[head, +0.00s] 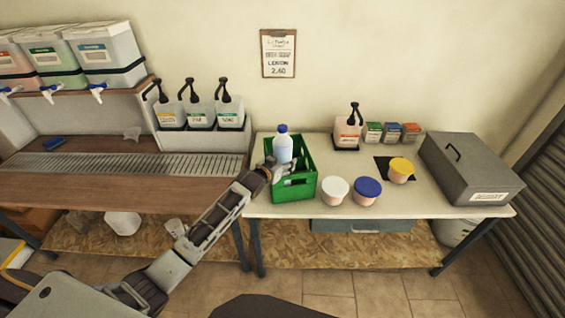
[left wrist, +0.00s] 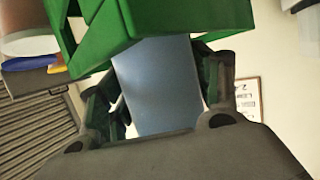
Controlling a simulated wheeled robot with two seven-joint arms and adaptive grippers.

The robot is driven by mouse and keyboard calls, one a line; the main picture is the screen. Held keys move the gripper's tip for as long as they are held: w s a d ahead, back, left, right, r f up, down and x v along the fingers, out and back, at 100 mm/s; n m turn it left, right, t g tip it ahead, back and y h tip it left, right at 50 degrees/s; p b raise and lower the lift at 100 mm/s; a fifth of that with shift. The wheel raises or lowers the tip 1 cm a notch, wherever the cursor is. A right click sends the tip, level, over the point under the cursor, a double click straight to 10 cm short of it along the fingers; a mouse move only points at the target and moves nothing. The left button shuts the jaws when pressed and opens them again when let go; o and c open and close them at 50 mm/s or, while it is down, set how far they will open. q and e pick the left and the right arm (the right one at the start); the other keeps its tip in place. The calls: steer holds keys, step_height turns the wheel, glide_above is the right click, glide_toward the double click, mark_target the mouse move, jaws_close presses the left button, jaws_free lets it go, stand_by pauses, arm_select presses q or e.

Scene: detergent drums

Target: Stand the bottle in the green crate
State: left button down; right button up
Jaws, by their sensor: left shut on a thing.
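The bottle (head: 283,147) is white with a blue cap and stands upright at the green crate (head: 293,190), on the left of the light table. My left gripper (head: 281,172) is at the crate's left side, shut on the bottle. In the left wrist view the pale bottle body (left wrist: 158,85) sits between the two fingers, and the green crate (left wrist: 130,30) covers one end of it. The bottle's lower part is hidden, so I cannot tell whether it touches the crate floor. My right gripper is not in view.
Tubs with white (head: 335,188), blue (head: 367,188) and yellow (head: 401,168) lids stand right of the crate. A pump bottle (head: 347,132) and small boxes (head: 392,132) are behind. A grey case (head: 470,168) fills the table's right end. Pump bottles (head: 200,112) stand in a holder at the left.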

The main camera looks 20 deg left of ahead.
arm_select(q)
steer(key=shift+f, duration=0.4)
stand_by(0.4)
steer(key=shift+c, duration=1.6)
jaws_free()
steer(key=shift+f, duration=0.25)
steer(key=shift+s, duration=0.1)
steer(key=shift+f, duration=0.1)
steer(key=shift+r, duration=0.7)
steer(key=v, duration=1.2)
steer(key=shift+d, duration=0.1)
